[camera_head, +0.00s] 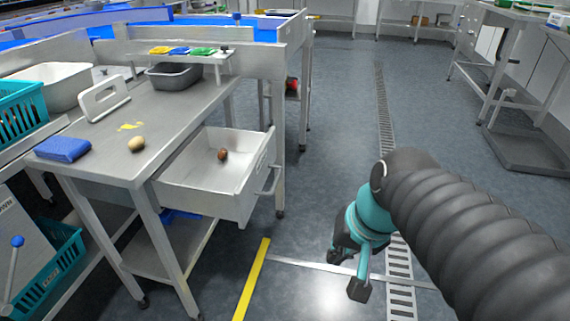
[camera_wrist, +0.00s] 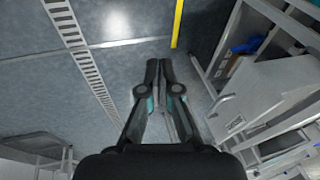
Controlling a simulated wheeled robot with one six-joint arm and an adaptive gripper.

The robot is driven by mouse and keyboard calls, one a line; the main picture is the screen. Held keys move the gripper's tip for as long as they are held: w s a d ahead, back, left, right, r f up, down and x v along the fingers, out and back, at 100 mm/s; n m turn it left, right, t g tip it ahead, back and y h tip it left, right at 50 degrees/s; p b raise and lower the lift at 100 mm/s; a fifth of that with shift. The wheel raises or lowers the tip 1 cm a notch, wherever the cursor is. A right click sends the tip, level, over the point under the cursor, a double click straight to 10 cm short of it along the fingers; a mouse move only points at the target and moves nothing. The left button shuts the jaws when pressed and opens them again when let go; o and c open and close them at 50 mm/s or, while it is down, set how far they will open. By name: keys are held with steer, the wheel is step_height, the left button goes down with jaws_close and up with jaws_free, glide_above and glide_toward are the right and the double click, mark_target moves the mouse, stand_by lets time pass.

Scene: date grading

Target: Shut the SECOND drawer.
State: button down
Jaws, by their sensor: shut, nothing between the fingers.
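An open metal drawer (camera_head: 205,190) is pulled out from under the steel work table, with one brown date (camera_head: 222,154) lying inside. Its front carries a bar handle (camera_head: 270,180) facing right; any lettering on it is not legible. The drawer (camera_wrist: 270,88) also shows at the right of the wrist view. My gripper (camera_head: 347,273) hangs low over the floor to the right of the drawer, apart from the handle. In the wrist view my gripper (camera_wrist: 159,70) has its fingers together, with nothing between them.
The table top (camera_head: 185,105) holds a tan date (camera_head: 136,144), a blue cloth (camera_head: 62,149), a white handled divider (camera_head: 104,98) and a grey tray (camera_head: 174,76). A yellow floor line (camera_head: 252,280) runs below the drawer. Floor between drawer and gripper is clear.

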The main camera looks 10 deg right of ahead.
steer(key=w+a+f+m+g+y+b, duration=0.1)
steer(key=w+a+f+m+g+y, duration=0.15)
steer(key=w+m+y, duration=0.2)
steer(key=m+t+y+b, duration=0.2)
steer(key=m+t+y, duration=0.4)
steer(key=m+y, duration=0.65)
glide_toward(262, 162)
steer(key=a, duration=0.2)
steer(key=w+a+r+m+h, duration=0.1)
steer(key=a, duration=0.1)
steer(key=w+a+r+h, duration=0.1)
steer(key=a, duration=0.1)
steer(key=shift+a+m+g, duration=0.25)
steer(key=shift+a+m, duration=0.05)
steer(key=shift+a, duration=0.15)
steer(key=shift+w, duration=0.1)
